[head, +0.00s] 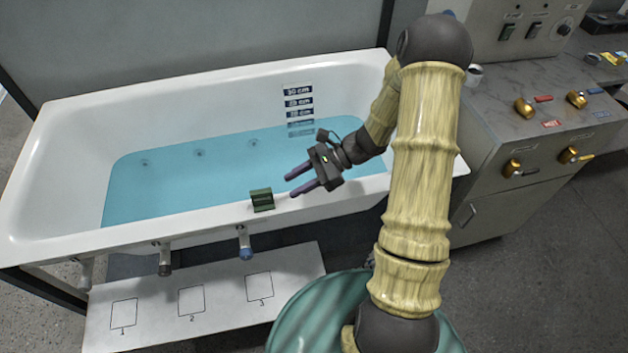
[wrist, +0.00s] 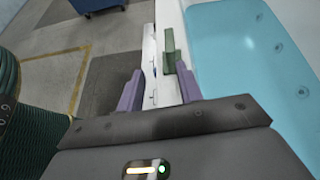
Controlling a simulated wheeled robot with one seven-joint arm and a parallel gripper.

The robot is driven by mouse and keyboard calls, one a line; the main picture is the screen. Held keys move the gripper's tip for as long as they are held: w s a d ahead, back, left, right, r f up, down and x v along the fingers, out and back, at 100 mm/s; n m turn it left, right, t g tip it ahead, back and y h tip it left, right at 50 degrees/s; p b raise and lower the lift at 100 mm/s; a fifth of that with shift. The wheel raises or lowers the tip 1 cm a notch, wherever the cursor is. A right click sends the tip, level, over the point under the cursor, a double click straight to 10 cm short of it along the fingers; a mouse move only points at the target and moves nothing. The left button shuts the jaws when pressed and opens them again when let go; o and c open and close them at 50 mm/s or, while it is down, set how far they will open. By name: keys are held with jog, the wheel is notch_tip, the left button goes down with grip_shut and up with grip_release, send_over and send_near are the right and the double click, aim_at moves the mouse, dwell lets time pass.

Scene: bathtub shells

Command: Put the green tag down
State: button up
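The green tag (head: 262,200) sits on the front rim of the white bathtub (head: 215,226), clipped or hooked over it as far as I can tell. My gripper (head: 290,186) is to the right of the tag, over the rim area, with its two purple fingers spread and pointing toward it. Nothing shows between the fingers. In the wrist view the green tag (wrist: 170,50) stands ahead of my gripper (wrist: 160,69), nearer the right finger, and the fingers appear apart from it. The right finger may hide part of its lower end.
Blue water (head: 220,175) fills the tub. Several spouts, one with a blue end (head: 244,242), stick out from the front. Below is a white board (head: 210,315) with squares marked 1, 2 and 3, bare. A grey control cabinet (head: 500,150) stands at the right.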

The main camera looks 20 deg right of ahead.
jog(key=s+d+r+n+t+h, duration=0.1)
jog(key=s+r+n+h, duration=0.3)
jog(key=n, duration=0.4)
jog(key=s+d+r+n+t+h, duration=0.2)
jog(key=s+d+r+n+h, duration=0.2)
jog(key=n+h, duration=0.4)
jog(key=shift+s+r+n+h, duration=0.3)
jog(key=shift+s+r+n, duration=0.4)
jog(key=shift+s, duration=0.5)
jog(key=w+p+v, duration=0.2)
jog(key=p+v, duration=0.7)
jog(key=shift+r, duration=0.2)
jog(key=shift+f, duration=0.1)
